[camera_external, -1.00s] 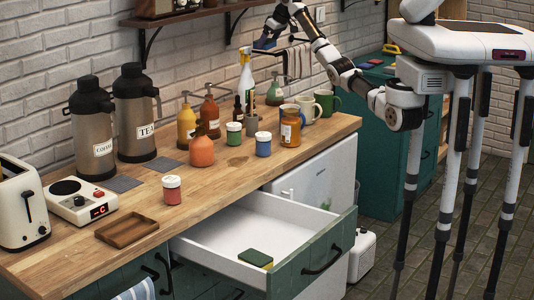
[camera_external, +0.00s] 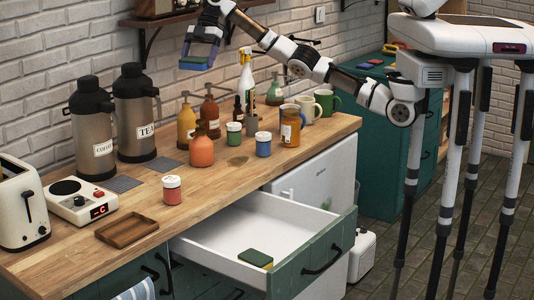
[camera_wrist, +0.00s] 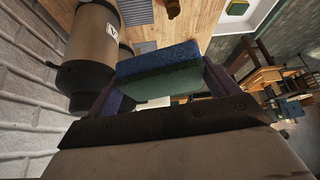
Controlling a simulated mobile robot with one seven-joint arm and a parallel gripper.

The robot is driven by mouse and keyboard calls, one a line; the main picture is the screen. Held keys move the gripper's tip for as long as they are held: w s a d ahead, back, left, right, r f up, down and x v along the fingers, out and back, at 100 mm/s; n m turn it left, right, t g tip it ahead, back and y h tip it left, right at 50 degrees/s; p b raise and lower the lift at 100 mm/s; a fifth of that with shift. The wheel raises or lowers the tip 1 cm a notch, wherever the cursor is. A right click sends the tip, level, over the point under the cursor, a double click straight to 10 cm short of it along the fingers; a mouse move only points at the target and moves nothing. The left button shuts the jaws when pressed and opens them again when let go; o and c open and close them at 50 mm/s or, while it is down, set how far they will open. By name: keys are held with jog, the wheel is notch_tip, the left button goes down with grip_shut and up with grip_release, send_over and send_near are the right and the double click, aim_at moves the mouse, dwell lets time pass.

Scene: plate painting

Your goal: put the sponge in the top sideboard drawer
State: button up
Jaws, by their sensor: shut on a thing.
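My gripper (camera_external: 200,55) is shut on a blue-and-green sponge (camera_external: 193,64), held high in the air above the back of the counter, near the wall and above the flasks. In the wrist view the held sponge (camera_wrist: 158,62) lies across between the fingers, blue layer and green layer both showing. An open drawer (camera_external: 290,222) with a white inside and green front pulls out below the wooden counter. A second sponge, green and yellow (camera_external: 256,258), lies in its front corner; it also shows in the wrist view (camera_wrist: 238,8).
A wall shelf (camera_external: 175,15) is close to my gripper. Much of the drawer floor is bare.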

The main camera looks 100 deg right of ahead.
jog(key=a+f+n+g, duration=0.1)
jog(key=a+n, duration=0.1)
jog(key=a, duration=0.2)
jog(key=a+f+n+g, duration=0.1)
jog(key=a+n, duration=0.1)
jog(key=a, duration=0.2)
jog(key=a+f+n+g+y, duration=0.1)
jog(key=a+n, duration=0.1)
jog(key=a, duration=0.2)
jog(key=shift+w+a+f, duration=0.1)
jog(key=shift+w+a, duration=0.15)
jog(key=shift+a, duration=0.1)
jog(key=s+a+f+n+g+h, duration=0.1)
jog(key=s+a+f+n+g, duration=0.15)
jog(key=a+n, duration=0.35)
jog(key=s+a+f+n+g+h, duration=0.1)
jog(key=s+a+f+n+g, duration=0.1)
jog(key=a+f+n, duration=0.35)
jog(key=s+a+f+n+h, duration=0.4)
jog(key=s+a+n, duration=0.2)
jog(key=s+n, duration=0.25)
jog(key=s+a+f+n+h, duration=0.4)
jog(key=s+a+n, duration=0.35)
jog(key=s, duration=0.25)
jog(key=shift+n+g, duration=0.25)
jog(key=f, duration=0.6)
jog(key=f+p, duration=0.1)
jog(key=f, duration=0.6)
jog(key=d+f, duration=0.1)
jog(key=f, duration=0.6)
